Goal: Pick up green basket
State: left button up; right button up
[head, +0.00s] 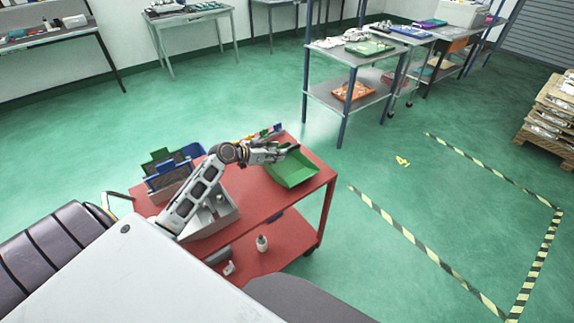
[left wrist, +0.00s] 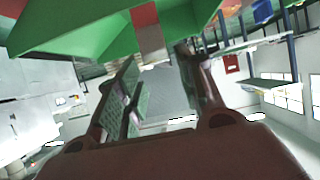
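The green basket (head: 292,172) sits at the far right end of the red cart's top. It is an open bin, and my gripper covers part of its upper left rim. My left gripper (head: 284,151) reaches over the cart to that rim. In the left wrist view the green basket (left wrist: 85,35) fills the top left, with a red and grey strip on it. The fingers of my left gripper (left wrist: 163,65) stand apart with a clear gap, close to the basket. I cannot tell whether they touch it. My right gripper is not in view.
The red cart (head: 262,194) also holds a grey bin (head: 213,222) and green and blue bins (head: 168,170) at its left. A white bottle (head: 262,243) stands on its lower shelf. A shelf table (head: 335,92) stands behind.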

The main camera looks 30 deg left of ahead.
pick_arm(q)
jog(key=shift+a+p+x, duration=0.2)
jog(key=shift+p+x, duration=0.2)
jog(key=shift+x, duration=2.3)
jog(key=shift+r, duration=0.1)
grip_shut()
